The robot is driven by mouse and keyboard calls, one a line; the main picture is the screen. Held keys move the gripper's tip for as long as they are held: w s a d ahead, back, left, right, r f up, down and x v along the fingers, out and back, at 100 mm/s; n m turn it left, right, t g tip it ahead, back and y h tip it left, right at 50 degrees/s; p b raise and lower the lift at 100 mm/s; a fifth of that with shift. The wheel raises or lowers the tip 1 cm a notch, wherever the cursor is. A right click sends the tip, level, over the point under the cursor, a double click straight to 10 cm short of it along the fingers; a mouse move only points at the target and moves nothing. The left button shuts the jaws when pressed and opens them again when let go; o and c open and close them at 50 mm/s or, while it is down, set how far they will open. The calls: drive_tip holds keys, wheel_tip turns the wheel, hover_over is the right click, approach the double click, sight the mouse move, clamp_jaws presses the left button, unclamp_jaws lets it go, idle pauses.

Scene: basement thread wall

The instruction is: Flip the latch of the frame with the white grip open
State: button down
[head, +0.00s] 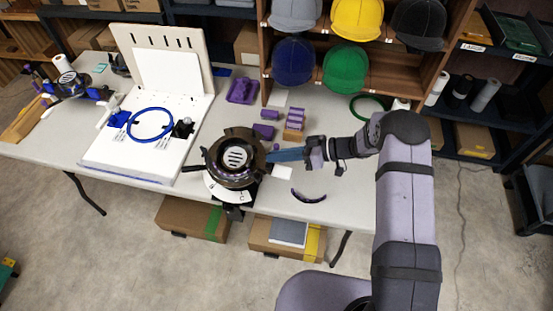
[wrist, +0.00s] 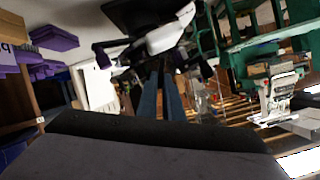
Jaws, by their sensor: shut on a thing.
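A dark round cap frame (head: 234,158) with a slatted pale disc in its middle stands at the table's front edge. A white curved piece (head: 214,190) with dark marks shows below it. My gripper (head: 272,156) reaches in from the right, its blue fingers at the frame's right side. In the wrist view my gripper (wrist: 161,72) has its fingers close together, tips against the dark underside of a part with a white curved piece (wrist: 168,36). It is shut on a small part at the frame's side. The fingers hide the latch's shape and position.
A white board (head: 130,165) with a blue hoop (head: 151,109) stands to the left. Purple blocks (head: 264,131) lie behind the frame, and a dark curved strip (head: 308,197) lies in front of my gripper. A shelf with caps (head: 345,68) rises behind.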

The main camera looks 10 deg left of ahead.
drive_tip(key=shift+w+f+m+b, duration=0.15)
drive_tip(key=shift+w+m+b, duration=0.25)
drive_tip(key=shift+m, duration=0.2)
drive_tip(key=shift+g, duration=0.4)
drive_tip(key=c, duration=2.2)
unclamp_jaws()
drive_tip(key=shift+b+v, duration=1.25)
drive_tip(key=shift+v, duration=2.5)
